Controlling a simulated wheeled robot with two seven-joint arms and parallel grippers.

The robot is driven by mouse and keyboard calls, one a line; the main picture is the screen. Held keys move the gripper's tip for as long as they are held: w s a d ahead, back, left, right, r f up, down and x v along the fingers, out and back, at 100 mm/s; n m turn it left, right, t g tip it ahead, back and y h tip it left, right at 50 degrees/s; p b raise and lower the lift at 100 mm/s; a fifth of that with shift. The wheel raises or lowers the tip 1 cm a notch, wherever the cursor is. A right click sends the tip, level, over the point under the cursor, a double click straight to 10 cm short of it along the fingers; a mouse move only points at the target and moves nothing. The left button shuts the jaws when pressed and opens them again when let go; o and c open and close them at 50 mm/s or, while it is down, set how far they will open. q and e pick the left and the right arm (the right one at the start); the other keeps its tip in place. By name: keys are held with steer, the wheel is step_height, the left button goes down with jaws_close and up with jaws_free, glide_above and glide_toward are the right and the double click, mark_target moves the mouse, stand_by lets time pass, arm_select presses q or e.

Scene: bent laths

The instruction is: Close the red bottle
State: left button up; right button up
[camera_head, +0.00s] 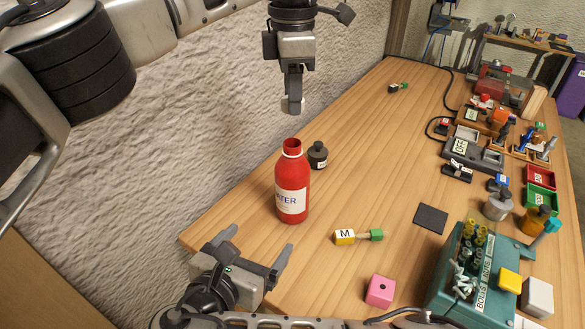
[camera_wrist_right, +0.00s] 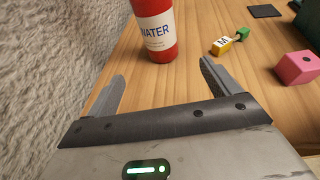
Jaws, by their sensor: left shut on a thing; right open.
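The red bottle (camera_head: 291,180) stands upright on the wooden table, with a white label reading WATER and a bare red neck with no cap on it.
A small black bottle (camera_head: 317,155) stands just behind the red one. A yellow and green block piece (camera_head: 358,236), a pink cube (camera_head: 380,291) and a dark square pad (camera_head: 431,218) lie to the right. A teal bolt box (camera_head: 466,285) stands at the near right. The table's middle is clear.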

mark_target(286, 196)
arm_select(q)
steer(key=shift+s, duration=0.4)
arm_select(e)
steer(key=shift+s, duration=0.3)
arm_select(q)
steer(key=shift+w, duration=0.15)
arm_select(e)
steer(key=r+x, duration=0.1)
steer(key=x, duration=0.4)
steer(key=r+x, duration=0.1)
steer(key=x, duration=0.4)
steer(key=w+r+x, duration=0.1)
steer(key=x, duration=0.4)
steer(key=shift+w+d+r, duration=0.15)
steer(key=shift+w, duration=0.1)
steer(key=shift+w+d+f, duration=0.2)
steer(key=shift+w, duration=0.3)
steer(key=c, duration=1.5)
arm_select(q)
steer(key=shift+f, duration=2.5)
arm_select(e)
steer(key=shift+o, duration=0.2)
arm_select(q)
steer(key=shift+f, duration=0.9)
steer(key=shift+f, duration=0.5)
